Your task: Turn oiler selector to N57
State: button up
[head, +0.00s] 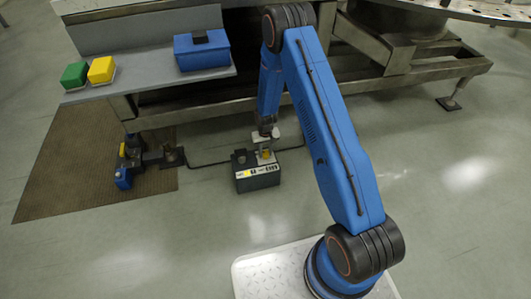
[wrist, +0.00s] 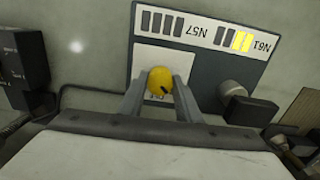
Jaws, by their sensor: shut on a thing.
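The oiler (head: 258,179) is a small dark box on the floor in the head view. In the wrist view its grey top (wrist: 196,53) carries a white label strip that reads upside down. N57 (wrist: 197,32) has dark bars beside it, and N61 (wrist: 262,46) has some yellow bars. The round yellow selector knob (wrist: 160,80) sits on a pale square plate, with a black mark toward its lower right. My gripper (wrist: 161,88) is shut on the knob, one finger on each side. In the head view my gripper (head: 265,140) reaches down onto the oiler.
A cable runs over the floor to a blue and yellow fitting (head: 126,165) on a brown mat (head: 75,165). A shelf (head: 150,82) holds green and yellow buttons and a blue box (head: 201,52).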

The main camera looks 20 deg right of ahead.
aim_at(265, 152)
jog(key=m, duration=1.3)
jog(key=shift+m, duration=0.3)
jog(key=m, duration=0.3)
jog(key=shift+m, duration=2.2)
jog(key=o, duration=1.1)
notch_tip(265, 152, up, 17)
jog(key=shift+r, duration=0.2)
